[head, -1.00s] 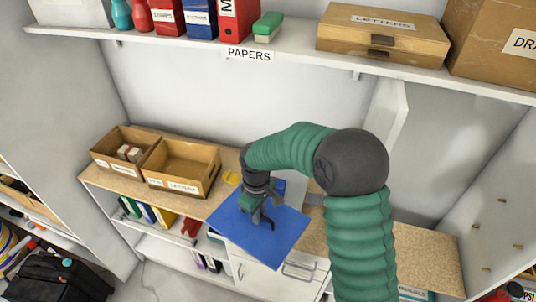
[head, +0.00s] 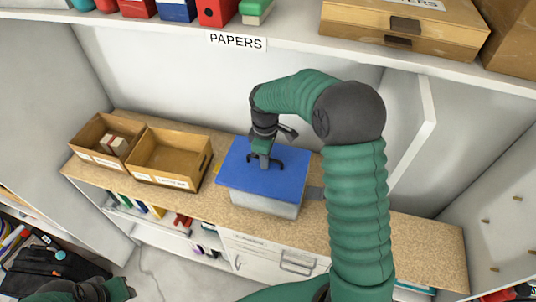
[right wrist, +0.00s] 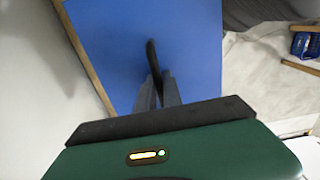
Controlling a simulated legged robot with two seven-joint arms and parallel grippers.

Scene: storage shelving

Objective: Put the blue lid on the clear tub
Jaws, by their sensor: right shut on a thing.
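The blue lid (head: 290,178) lies roughly level over the clear tub (head: 268,205) on the wooden counter. Only the tub's front and side walls show below it; I cannot tell whether the rim is fully seated. My right gripper (head: 264,162) points down and is shut on the lid's dark handle at its middle. In the right wrist view the lid (right wrist: 190,50) fills the centre, with the dark handle (right wrist: 152,55) between the fingers. Part of my left arm, with what looks like its gripper (head: 115,290), shows at the bottom left; its fingers are unclear.
Two open cardboard boxes (head: 168,180) stand left of the tub on the counter (head: 400,245). A shelf (head: 300,45) labelled PAPERS overhangs behind, carrying binders and a cardboard case (head: 350,20). A white panel (head: 412,130) stands at the back right.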

